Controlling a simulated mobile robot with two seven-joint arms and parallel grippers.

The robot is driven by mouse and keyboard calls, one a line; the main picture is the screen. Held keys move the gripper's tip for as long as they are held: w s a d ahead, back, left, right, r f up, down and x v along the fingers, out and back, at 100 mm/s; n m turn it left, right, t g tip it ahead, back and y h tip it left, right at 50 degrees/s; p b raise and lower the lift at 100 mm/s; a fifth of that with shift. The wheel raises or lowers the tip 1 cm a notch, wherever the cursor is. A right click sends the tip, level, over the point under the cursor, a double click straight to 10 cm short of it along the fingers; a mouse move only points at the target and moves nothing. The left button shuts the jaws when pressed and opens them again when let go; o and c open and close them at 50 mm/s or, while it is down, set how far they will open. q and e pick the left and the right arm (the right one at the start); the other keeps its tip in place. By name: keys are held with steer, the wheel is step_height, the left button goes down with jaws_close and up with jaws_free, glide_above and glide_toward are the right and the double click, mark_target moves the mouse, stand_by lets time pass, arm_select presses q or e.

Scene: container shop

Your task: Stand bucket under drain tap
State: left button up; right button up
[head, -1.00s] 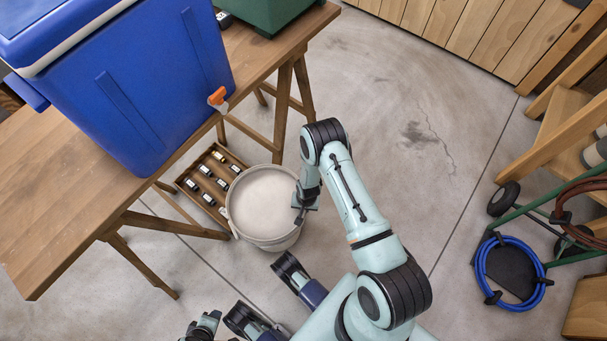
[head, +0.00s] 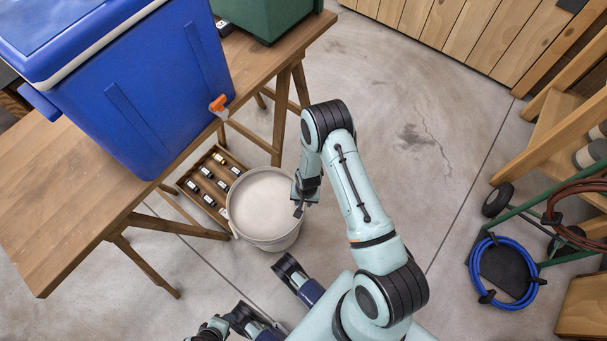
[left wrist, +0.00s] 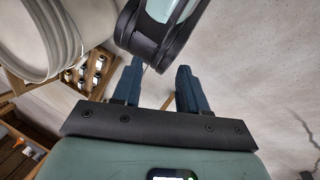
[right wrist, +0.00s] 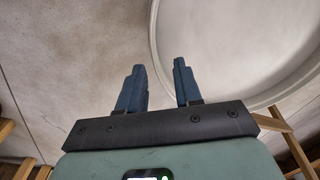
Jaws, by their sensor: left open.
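The pale grey-white bucket (head: 264,240) stands upright on the floor in front of the table, to the right of a bottle crate. The orange drain tap (head: 218,104) sticks out low on the blue cooler (head: 150,110), above the table edge and up-left of the bucket in the head view. My right gripper (head: 301,207) is at the bucket's right rim. In the right wrist view its fingers (right wrist: 160,85) are apart, with the bucket (right wrist: 245,45) behind the right one; contact is unclear. My left gripper (left wrist: 160,85) is open and empty; the bucket (left wrist: 40,40) shows at upper left there.
A wooden crate (head: 190,187) of small bottles lies on the floor between the bucket and the table's trestle legs (head: 145,262). A green box (head: 265,15) stands on the table. A cart with a blue hose (head: 482,270) is at the right. The floor (head: 420,150) between is clear.

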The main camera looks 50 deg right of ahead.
arm_select(q)
steer(key=shift+s+d+r, duration=0.25)
steer(key=shift+s+r, duration=0.15)
steer(key=shift+s, duration=0.1)
arm_select(e)
step_height(320, 180, up, 3)
steer(key=shift+s+f, duration=0.1)
steer(key=shift+f, duration=0.1)
arm_select(q)
step_height(320, 180, up, 15)
steer(key=s+d+g+p, duration=0.1)
steer(key=s+g+p, duration=0.1)
steer(key=p, duration=1.4)
steer(key=shift+s+d+r+h, duration=0.15)
steer(key=shift+s+d+h, duration=0.05)
steer(key=shift+s+h, duration=0.15)
arm_select(e)
steer(key=s+a+r+n+y, duration=0.1)
steer(key=s+a+r+n, duration=0.2)
steer(key=s+a+r, duration=0.4)
steer(key=s+a+r+n+g+y, duration=0.1)
steer(key=s+a+r+n+y, duration=0.1)
steer(key=s+a+r, duration=0.5)
steer(key=a+r+n, duration=0.1)
steer(key=a+r, duration=0.2)
steer(key=a, duration=0.2)
steer(key=shift+r+n+g, duration=0.3)
steer(key=shift+r+n, duration=0.1)
steer(key=shift+s, duration=0.15)
steer(key=shift+d, duration=0.1)
